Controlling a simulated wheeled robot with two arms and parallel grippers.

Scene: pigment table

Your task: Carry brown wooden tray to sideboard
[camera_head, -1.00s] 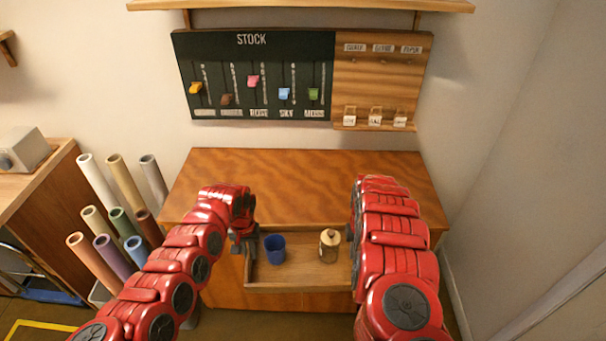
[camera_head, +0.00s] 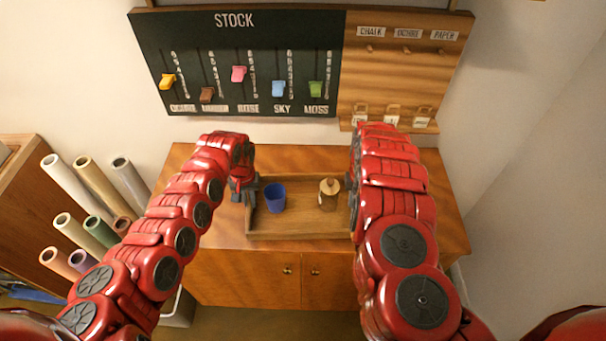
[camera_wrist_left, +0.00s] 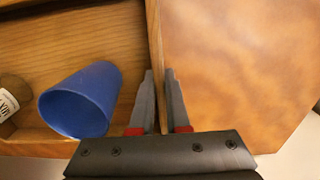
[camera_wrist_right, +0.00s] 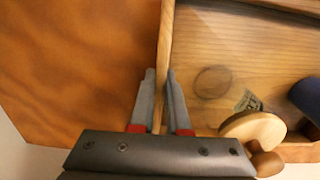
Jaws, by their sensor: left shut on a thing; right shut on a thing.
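The brown wooden tray (camera_head: 300,232) is level over the top of the sideboard (camera_head: 215,235); I cannot tell whether it touches the top. A blue cup (camera_head: 275,198) stands in it on the left, and a jar with a wooden lid (camera_head: 329,193) on the right. My left gripper (camera_head: 250,190) is shut on the tray's left wall; the left wrist view shows the fingers (camera_wrist_left: 160,105) on either side of that wall. My right gripper (camera_wrist_right: 160,105) is shut on the right wall, seen in the right wrist view; in the head view my right arm hides it.
A stock board (camera_head: 240,60) with coloured sliders hangs on the wall behind the sideboard, with a wooden hook panel (camera_head: 400,70) beside it. Several paper rolls (camera_head: 90,180) stand at the left. Bare top shows on both sides of the tray.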

